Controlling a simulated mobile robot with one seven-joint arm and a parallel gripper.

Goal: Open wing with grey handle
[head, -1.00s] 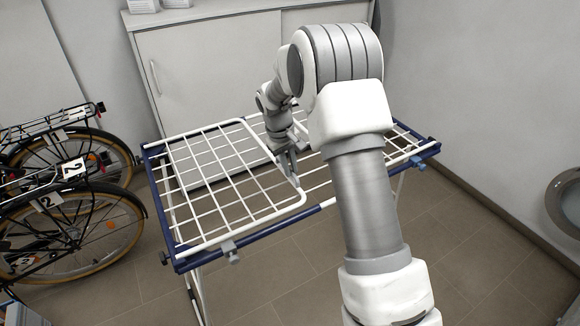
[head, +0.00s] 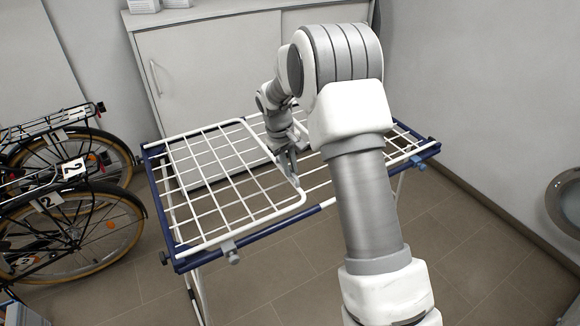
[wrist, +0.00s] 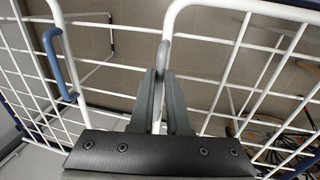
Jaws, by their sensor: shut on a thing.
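The drying rack has a blue frame (head: 265,236) and white wire grids. The wing on the left (head: 222,168) lies nearly flat over the rack in the head view; it fills the right side of the wrist view (wrist: 238,62). Its grey handle (wrist: 164,52) sits on the wing's inner edge in the wrist view. My gripper (wrist: 165,76) is shut on the grey handle, its fingers partly covering it. In the head view my gripper (head: 289,172) is at the wing's inner edge, and the handle is too small to make out there.
A blue handle (wrist: 60,62) is on the other wing, left in the wrist view. Bicycles (head: 65,210) stand close on the left. A white cabinet (head: 215,80) is behind the rack, a wall (head: 490,90) on the right. The floor (head: 420,260) at front right is clear.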

